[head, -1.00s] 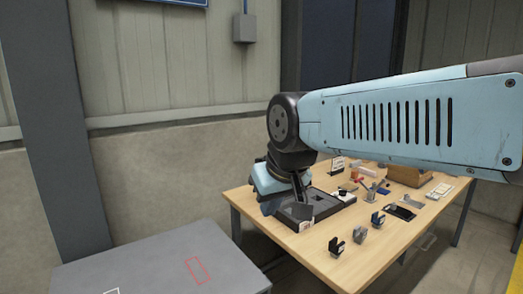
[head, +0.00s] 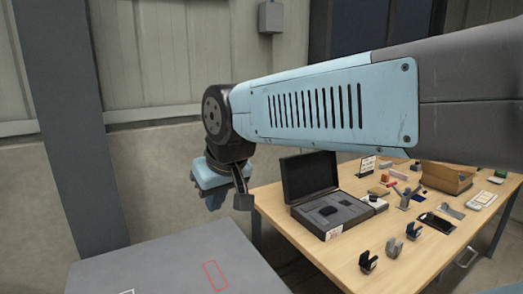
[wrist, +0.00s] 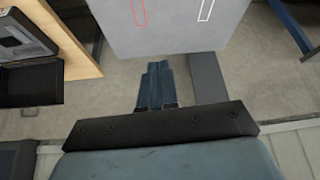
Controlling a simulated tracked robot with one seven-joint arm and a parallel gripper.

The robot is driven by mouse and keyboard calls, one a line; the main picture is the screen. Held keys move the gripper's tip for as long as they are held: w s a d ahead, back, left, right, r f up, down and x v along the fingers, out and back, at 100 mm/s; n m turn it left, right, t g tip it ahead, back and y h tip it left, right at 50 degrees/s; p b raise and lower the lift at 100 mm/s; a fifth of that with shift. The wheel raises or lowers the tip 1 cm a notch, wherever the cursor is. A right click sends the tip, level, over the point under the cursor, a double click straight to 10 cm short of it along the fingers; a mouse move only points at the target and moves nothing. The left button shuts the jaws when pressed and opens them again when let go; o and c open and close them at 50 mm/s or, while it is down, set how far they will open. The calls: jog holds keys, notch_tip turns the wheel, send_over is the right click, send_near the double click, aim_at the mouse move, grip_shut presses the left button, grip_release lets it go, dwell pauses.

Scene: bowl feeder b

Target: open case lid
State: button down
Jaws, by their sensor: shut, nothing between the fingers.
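The black case (head: 330,212) stands on the wooden table in the head view. Its lid (head: 309,175) stands up at the back, and dark items lie in the grey insert. In the wrist view my gripper (wrist: 156,105) points down over the floor gap beside the grey table. Its fingers are together with nothing between them.
The wooden table (head: 320,255) also holds small clamps (head: 393,247), a dark tray (head: 437,222), a wooden box (head: 447,178) and a small sign (head: 366,166). A grey table (head: 170,265) with red and white outlines stands in front. The wall is close behind.

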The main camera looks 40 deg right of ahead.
jog(key=shift+d, duration=0.15)
jog(key=shift+w+d, duration=0.1)
jog(key=w+d+m+g+h, duration=0.3)
jog(key=w+d+g+h, duration=0.4)
jog(key=w+d, duration=1.75)
jog(key=w+d+f+m+g+h, duration=0.1)
jog(key=w+d+f+g+h, duration=0.3)
jog(key=w+d+f+g, duration=0.45)
jog(key=w+d+f+g+h, duration=0.3)
jog(key=w+d+f+h, duration=0.25)
jog(key=w+d, duration=0.65)
jog(key=s+d+r, duration=0.3)
jog(key=s+d, duration=0.6)
jog(key=s, duration=0.3)
jog(key=shift+r+y, duration=0.2)
jog(key=shift+y, duration=0.25)
